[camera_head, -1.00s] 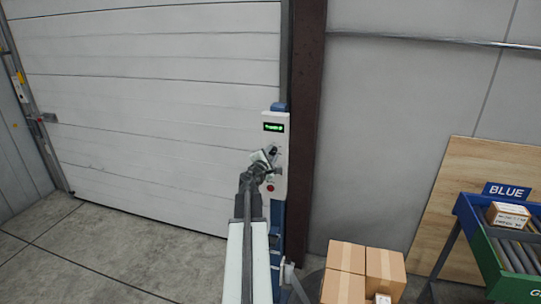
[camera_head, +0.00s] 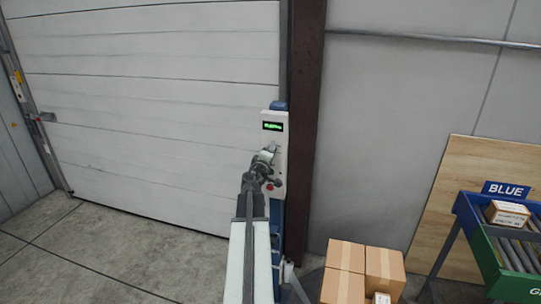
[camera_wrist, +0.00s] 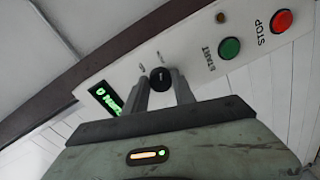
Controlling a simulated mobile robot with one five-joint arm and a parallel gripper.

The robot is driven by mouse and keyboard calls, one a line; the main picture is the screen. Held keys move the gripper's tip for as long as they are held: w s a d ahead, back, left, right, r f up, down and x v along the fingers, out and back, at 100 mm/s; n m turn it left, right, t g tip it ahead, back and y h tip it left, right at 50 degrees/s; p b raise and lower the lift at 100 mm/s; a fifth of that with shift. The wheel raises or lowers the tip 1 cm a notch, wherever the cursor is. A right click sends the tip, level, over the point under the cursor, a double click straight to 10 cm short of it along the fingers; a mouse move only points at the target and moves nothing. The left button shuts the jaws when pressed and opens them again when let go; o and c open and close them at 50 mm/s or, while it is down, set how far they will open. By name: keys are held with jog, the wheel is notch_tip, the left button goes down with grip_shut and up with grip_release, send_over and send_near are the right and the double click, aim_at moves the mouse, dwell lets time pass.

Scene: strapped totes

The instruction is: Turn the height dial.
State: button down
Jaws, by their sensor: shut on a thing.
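The height dial (camera_wrist: 161,78) is a round black knob on a white control panel (camera_head: 280,140). In the wrist view my gripper (camera_wrist: 162,82) has one finger on each side of the knob and is shut on it. In the head view my gripper (camera_head: 268,154) is at the panel, below the display, and hides the dial. A green-lit display (camera_wrist: 105,98) is on the panel beside the dial; it also shows in the head view (camera_head: 272,126). Its text is too small to read surely.
A green START button (camera_wrist: 229,47) and a red STOP button (camera_wrist: 282,20) are on the same panel. Cardboard boxes (camera_head: 365,270) stand on the floor at lower right. A blue and green roller rack (camera_head: 480,235) is at far right. Floor at left is clear.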

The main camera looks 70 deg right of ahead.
jog(key=shift+m, duration=0.3)
dwell(0.4)
jog(key=c, duration=1)
grip_release()
jog(key=shift+c, duration=0.2)
jog(key=a, duration=0.7)
jog(key=shift+s+a+r, duration=0.2)
jog(key=shift+s+a, duration=0.1)
jog(key=shift+a, duration=0.05)
